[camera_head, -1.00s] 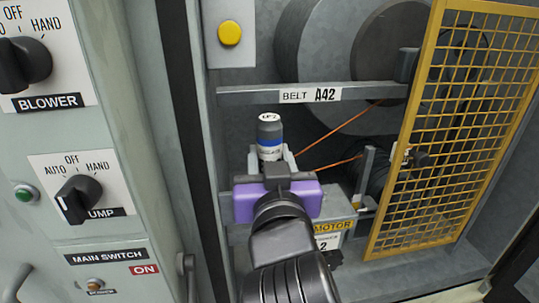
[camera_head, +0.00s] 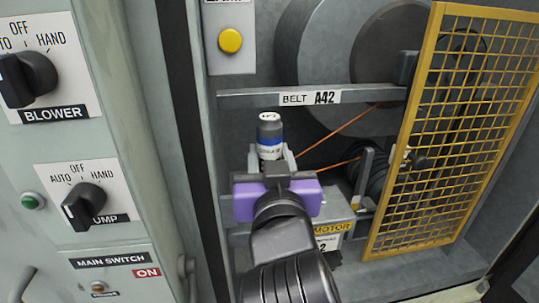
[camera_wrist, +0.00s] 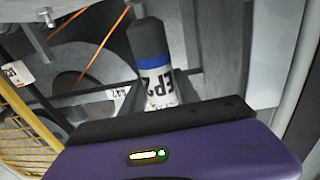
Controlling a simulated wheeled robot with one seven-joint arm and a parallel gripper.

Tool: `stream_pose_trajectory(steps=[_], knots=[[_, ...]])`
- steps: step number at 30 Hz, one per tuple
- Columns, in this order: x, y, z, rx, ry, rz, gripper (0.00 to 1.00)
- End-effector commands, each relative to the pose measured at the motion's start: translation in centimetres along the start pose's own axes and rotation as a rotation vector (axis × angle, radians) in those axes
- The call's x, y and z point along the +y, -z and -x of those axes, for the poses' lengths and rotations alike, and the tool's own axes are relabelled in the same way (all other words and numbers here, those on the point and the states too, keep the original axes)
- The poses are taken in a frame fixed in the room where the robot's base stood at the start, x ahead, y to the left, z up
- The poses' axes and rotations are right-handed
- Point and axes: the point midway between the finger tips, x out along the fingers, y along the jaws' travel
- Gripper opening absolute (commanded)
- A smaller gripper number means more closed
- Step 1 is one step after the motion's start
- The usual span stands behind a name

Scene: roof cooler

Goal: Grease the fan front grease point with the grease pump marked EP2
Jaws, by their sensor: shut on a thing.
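The grease pump (camera_head: 269,137) is a small grey cylinder with a blue band and a white label. In the wrist view the pump (camera_wrist: 158,80) shows the marking EP2 on its label. My gripper (camera_head: 276,168) is shut on the pump and holds it upright in front of the open fan compartment, below the belt bar. The purple gripper body hides the pump's lower part in the head view. I cannot make out the fan front grease point for certain.
A bar marked BELT A42 (camera_head: 310,97) crosses the compartment. A yellow mesh guard (camera_head: 455,140) stands open at the right. A motor box (camera_head: 335,227) sits low behind my arm. The switch panel (camera_head: 75,150) is at the left.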

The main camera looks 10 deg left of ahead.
Motion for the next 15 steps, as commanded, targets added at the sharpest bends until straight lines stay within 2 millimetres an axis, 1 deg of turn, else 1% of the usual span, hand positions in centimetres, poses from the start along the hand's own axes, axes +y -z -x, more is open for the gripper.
stream_pose_trajectory(steps=[15], knots=[[0.0, -1.3, 0.0, -0.003, -0.001, 0.0, 0.0]])
